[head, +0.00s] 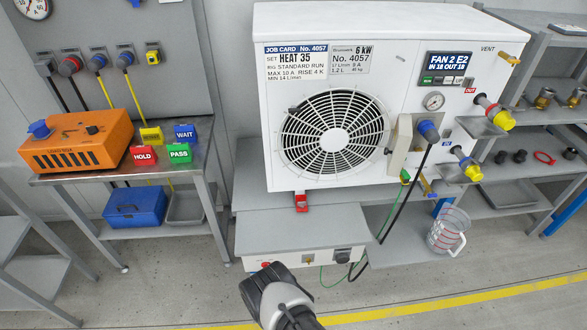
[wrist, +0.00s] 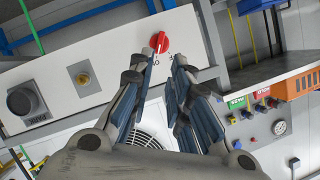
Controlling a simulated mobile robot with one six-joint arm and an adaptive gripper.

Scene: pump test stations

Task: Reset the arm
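My gripper (wrist: 158,75) shows in the wrist view with its two dark padded fingers apart and nothing between them. A red rotary knob (wrist: 160,42) on a white panel shows just beyond the fingertips, in line with the gap; I cannot tell whether they touch it. The wrist picture is upside down. In the head view, part of my arm (head: 278,297) rises at the bottom centre, in front of the low grey box under the heat pump; my fingers cannot be made out there. The red knob (head: 266,265) is partly seen at that box's left end.
A jug (head: 447,231) stands lower right. Left is a bench with an orange load box (head: 80,142) and WAIT, HOLD and PASS blocks. Front floor is clear.

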